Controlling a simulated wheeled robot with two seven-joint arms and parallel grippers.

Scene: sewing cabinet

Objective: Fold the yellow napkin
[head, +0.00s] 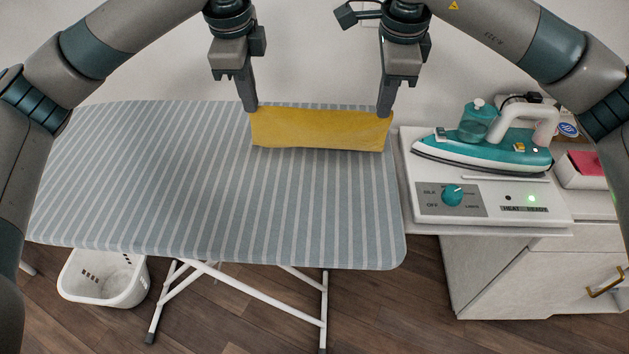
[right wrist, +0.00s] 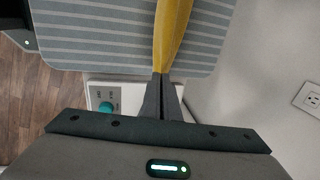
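The yellow napkin (head: 320,130) hangs as a wide strip above the far right part of the striped ironing board (head: 200,200). My left gripper (head: 251,108) is shut at its upper left corner. My right gripper (head: 384,113) is shut on its upper right corner. In the right wrist view the napkin (right wrist: 170,35) shows edge-on, running away from the closed fingertips (right wrist: 162,76). A shadow lies on the board under the napkin's lower edge. I cannot tell whether that lower edge touches the board.
A teal iron (head: 485,150) sits on a white station with a knob (head: 452,195) and a lit green lamp, right of the board. A white cabinet (head: 520,275) is below it. A white basket (head: 103,280) stands on the floor at left. The board's left and front are bare.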

